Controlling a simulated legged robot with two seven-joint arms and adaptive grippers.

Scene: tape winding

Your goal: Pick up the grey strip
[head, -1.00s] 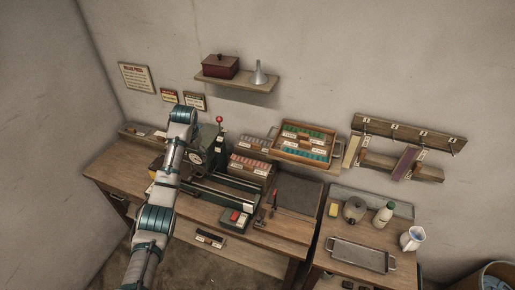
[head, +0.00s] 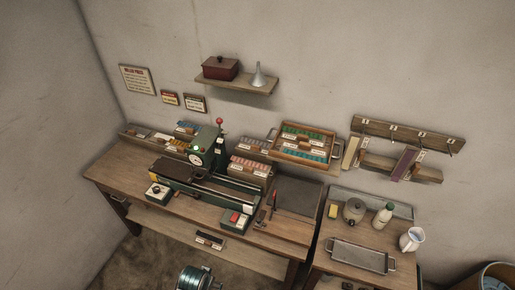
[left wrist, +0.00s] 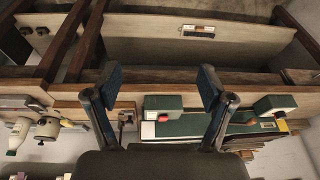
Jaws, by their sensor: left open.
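I cannot single out a grey strip with certainty in either view. A small dark strip-like piece with pale labels (head: 209,240) lies on the low shelf under the bench; it also shows in the left wrist view (left wrist: 198,31). My left gripper (left wrist: 160,86) is open, with nothing between its fingers. In the left wrist view its two fingers stand in front of the bench's front edge, apart from the bench and machine. In the head view only a joint of my arm shows at the bottom edge, and the gripper is out of frame. My right gripper is not in view.
A green machine (head: 205,152) with a rail stands on the wooden bench (head: 110,170). Trays of coloured pieces (head: 304,145) stand behind. Strips stand on the wall rack (head: 405,163).

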